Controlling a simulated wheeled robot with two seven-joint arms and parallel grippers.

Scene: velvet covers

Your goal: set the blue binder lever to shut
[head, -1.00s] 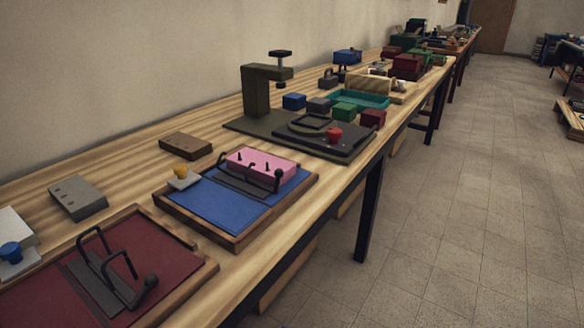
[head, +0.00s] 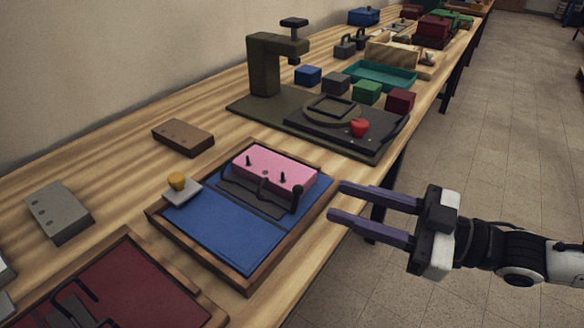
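The blue binder (head: 219,230) lies open in a wooden frame on the bench. A pink block (head: 272,166) sits on its far part, with two dark pegs standing up through it. A dark metal strip runs along the block's near side. My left gripper is out of view.
A red binder (head: 130,290) with dark rings lies at the near left. A yellow-knobbed pale piece (head: 180,188) rests at the blue binder's left corner. A dark press (head: 268,70) and a red-knobbed plate (head: 340,130) stand behind. Open floor lies right of the bench.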

